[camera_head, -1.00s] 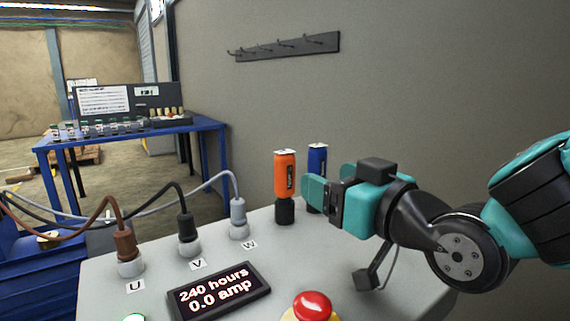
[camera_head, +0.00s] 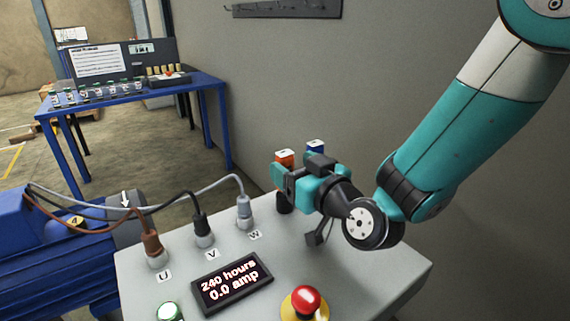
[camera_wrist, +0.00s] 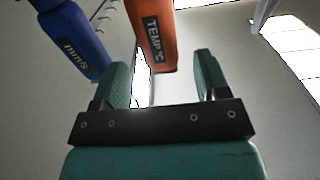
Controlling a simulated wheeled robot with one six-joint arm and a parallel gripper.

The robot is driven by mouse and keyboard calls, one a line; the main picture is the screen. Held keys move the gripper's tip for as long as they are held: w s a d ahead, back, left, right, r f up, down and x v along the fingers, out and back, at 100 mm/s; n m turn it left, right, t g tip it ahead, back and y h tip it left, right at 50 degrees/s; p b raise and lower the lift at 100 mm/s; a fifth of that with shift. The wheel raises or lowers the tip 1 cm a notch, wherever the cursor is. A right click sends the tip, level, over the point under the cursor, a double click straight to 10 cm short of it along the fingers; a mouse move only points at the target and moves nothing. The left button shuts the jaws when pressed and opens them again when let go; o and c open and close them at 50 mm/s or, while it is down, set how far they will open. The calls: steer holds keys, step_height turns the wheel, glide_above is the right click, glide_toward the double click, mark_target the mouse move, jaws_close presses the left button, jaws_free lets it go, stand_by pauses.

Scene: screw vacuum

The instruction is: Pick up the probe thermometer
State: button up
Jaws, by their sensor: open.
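The probe thermometer is the orange device labelled TEMP°C (camera_wrist: 152,38). In the wrist view it hangs down from the top edge between the two open fingers of my gripper (camera_wrist: 158,82), nearer the left finger. In the head view only its orange top (camera_head: 284,157) and black lower end (camera_head: 284,205) show; my gripper (camera_head: 279,186) hides the middle. My gripper is open around or just before it; I cannot tell whether a finger touches it.
A blue device marked mm/s (camera_wrist: 75,45) stands close beside the thermometer; its top also shows in the head view (camera_head: 315,146). The grey cabinet top carries three cable plugs, a display (camera_head: 231,283) and a red button (camera_head: 306,299). A wall stands behind.

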mark_target(279, 156)
steer(key=p+x, duration=0.2)
steer(key=p, duration=0.1)
steer(key=p+x, duration=0.2)
steer(key=shift+a+r, duration=0.1)
steer(key=shift+r, duration=0.2)
steer(key=shift+w+a+f+p, duration=0.3)
steer(key=shift+w+p, duration=0.2)
steer(key=shift+p, duration=0.1)
steer(key=c, duration=1)
